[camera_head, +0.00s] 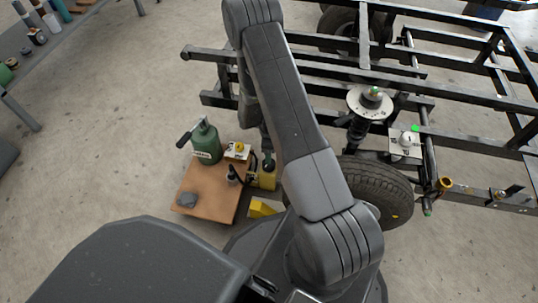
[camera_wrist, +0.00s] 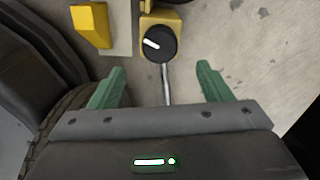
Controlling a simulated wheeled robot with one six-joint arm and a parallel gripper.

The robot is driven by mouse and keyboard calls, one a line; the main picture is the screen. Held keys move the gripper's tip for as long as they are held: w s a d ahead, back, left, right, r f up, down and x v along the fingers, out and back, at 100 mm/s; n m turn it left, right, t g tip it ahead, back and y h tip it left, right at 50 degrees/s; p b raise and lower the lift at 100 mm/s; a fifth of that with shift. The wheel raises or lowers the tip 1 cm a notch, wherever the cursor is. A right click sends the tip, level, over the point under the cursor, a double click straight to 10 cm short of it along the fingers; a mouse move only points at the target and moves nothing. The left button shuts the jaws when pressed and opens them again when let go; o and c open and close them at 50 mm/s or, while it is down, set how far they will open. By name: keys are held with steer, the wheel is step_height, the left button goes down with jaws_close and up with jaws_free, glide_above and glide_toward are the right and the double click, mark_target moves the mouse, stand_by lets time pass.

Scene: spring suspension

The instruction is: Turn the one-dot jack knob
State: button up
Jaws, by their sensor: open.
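A black round knob (camera_wrist: 160,43) with a white pointer mark sits on a yellow jack body (camera_wrist: 162,19) in the wrist view. No dot count is readable on it. A metal rod (camera_wrist: 166,84) runs from below the knob toward my gripper. My gripper (camera_wrist: 161,67) is open, its green fingers spread on either side of the rod, with the knob just beyond the fingertips and between their lines. Nothing is held. In the head view the yellow jack (camera_head: 267,179) stands by the wheel, partly hidden by my arm.
A tyre (camera_head: 376,187) and black frame (camera_head: 470,62) stand right. A yellow block (camera_wrist: 91,25) lies left of the jack.

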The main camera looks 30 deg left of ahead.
steer(key=shift+r+p, duration=0.4)
steer(key=shift+r, duration=1.5)
step_height(320, 180, down, 14)
steer(key=b, duration=0.4)
steer(key=shift+b, duration=0.35)
steer(key=shift+r, duration=0.1)
